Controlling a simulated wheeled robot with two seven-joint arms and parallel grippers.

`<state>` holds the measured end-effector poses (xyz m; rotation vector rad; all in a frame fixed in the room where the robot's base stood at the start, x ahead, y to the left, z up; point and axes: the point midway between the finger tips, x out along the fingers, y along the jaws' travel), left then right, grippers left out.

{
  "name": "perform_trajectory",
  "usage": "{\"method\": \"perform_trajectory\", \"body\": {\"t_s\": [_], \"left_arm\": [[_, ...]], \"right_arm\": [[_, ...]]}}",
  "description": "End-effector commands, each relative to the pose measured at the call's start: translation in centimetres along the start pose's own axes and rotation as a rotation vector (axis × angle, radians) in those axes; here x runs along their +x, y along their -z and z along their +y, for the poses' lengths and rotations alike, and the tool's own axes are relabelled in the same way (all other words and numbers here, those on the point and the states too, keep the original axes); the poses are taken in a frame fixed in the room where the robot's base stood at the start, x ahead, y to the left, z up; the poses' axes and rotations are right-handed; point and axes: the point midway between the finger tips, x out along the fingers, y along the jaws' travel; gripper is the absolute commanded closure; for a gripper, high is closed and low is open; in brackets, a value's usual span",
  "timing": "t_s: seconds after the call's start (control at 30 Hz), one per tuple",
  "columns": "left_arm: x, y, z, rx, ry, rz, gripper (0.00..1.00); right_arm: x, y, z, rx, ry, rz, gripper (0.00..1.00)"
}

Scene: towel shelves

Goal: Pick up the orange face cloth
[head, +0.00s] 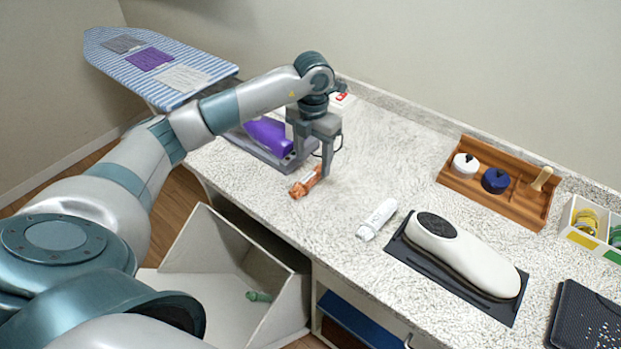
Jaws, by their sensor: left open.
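The orange face cloth (305,183) is a small rolled piece with a pale band, lying on the speckled counter near its front edge. My left gripper (316,172) points down at it from above, with its fingers at the cloth. The gripper is open. One finger shows beside the right end of the cloth; the other finger is largely hidden. Whether the fingers touch the cloth cannot be told. My right gripper is not in view.
A grey tray with a purple item (268,135) stands just left of the gripper. A white bottle (377,219) lies to the right, near a white device on a dark mat (411,262). A wooden tray (515,205) is at the back. An open bin (190,262) stands below the counter.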

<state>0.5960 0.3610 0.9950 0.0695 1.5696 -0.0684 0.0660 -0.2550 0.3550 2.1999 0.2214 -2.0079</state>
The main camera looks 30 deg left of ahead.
Motion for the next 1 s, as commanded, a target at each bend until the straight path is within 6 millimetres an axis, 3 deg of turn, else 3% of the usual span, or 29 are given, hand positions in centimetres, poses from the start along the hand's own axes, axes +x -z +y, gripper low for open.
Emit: {"method": "perform_trajectory", "body": {"t_s": [0.33, 0.73, 1.0], "left_arm": [[0.5, 0.2, 0.0, 0.0, 0.001, 0.002, 0.44], [4.6, 0.8, 0.0, 0.001, 0.001, 0.003, 0.44], [5.2, 0.8, 0.1, 0.001, 0.001, 0.0, 0.44]], "right_arm": [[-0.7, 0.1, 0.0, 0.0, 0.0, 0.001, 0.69], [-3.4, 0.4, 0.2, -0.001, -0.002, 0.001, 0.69], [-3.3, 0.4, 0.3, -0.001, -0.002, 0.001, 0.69]]}}
